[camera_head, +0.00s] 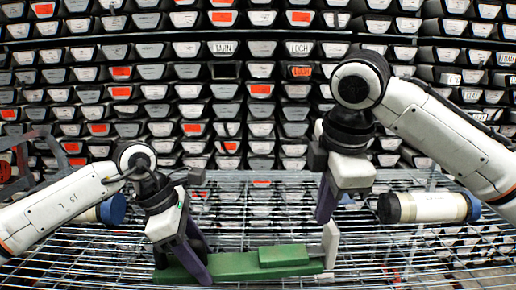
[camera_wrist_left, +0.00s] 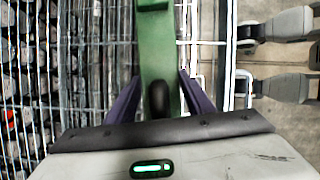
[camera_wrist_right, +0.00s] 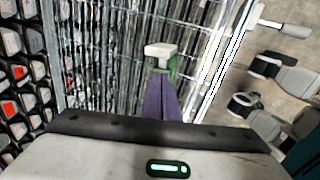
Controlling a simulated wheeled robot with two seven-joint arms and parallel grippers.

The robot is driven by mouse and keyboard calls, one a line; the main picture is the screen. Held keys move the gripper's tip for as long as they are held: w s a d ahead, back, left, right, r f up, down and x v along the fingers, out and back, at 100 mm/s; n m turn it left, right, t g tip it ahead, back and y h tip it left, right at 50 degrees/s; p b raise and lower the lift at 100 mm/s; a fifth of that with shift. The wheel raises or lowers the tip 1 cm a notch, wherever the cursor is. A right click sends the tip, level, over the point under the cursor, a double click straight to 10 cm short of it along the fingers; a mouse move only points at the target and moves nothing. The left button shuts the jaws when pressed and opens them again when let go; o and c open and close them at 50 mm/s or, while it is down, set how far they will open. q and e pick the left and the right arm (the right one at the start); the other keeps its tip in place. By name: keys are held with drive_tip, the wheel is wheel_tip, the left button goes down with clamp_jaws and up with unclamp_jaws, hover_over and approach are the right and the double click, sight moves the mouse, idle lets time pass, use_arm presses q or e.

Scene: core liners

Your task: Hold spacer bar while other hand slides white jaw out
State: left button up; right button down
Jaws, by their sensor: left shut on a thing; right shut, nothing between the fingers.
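The green spacer bar (camera_head: 232,266) lies on the wire rack, with a raised green block (camera_head: 284,256) near its right end. The white jaw (camera_head: 331,243) stands upright at that end. My left gripper (camera_head: 192,268) is shut on the bar's left part. In the left wrist view the bar (camera_wrist_left: 158,55) runs between its purple fingers. My right gripper (camera_head: 325,213) is shut and empty, pointing down just above the white jaw. In the right wrist view the jaw's white top (camera_wrist_right: 160,50) shows beyond the closed fingertips (camera_wrist_right: 160,80), with some green below it.
The wire rack (camera_head: 380,262) spreads under everything, and its right side is largely clear. A pale cylinder with a blue cap (camera_head: 428,207) lies at the right. Another blue-capped cylinder (camera_head: 112,209) is partly hidden behind my left arm. Rows of labelled trays (camera_head: 270,110) fill the back.

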hover_over(314, 260)
drive_tip(key=shift+f, duration=3.65)
drive_tip(key=shift+w+d, duration=0.2)
drive_tip(key=shift+d, duration=3.2)
drive_tip(key=shift+w+d, duration=0.1)
drive_tip(key=shift+d, duration=0.4)
drive_tip(key=shift+a+r, duration=0.1)
drive_tip(key=shift+a, duration=0.6)
drive_tip(key=v, duration=0.7)
